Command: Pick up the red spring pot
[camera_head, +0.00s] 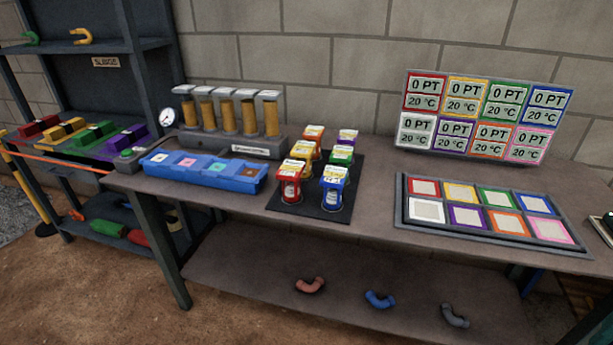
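The red spring pot (289,193) stands at the front left of a dark mat (310,211) on the workbench. It appears upright, with a pale label on its front. A blue pot (332,190) stands just right of it, with a small gap between them. A yellow pot (303,150) is close behind the red one and partly hidden. An orange pot (314,132), a purple pot (347,137) and a green pot (341,155) stand further back. My gripper is not in view.
A blue tray (240,178) lies left of the mat, before a row of yellow-filled cylinders (228,115). A panel of coloured squares (480,215) lies to the right, below a display board (487,115). Bare bench shows between mat and panel. Pipe pieces (378,300) lie below.

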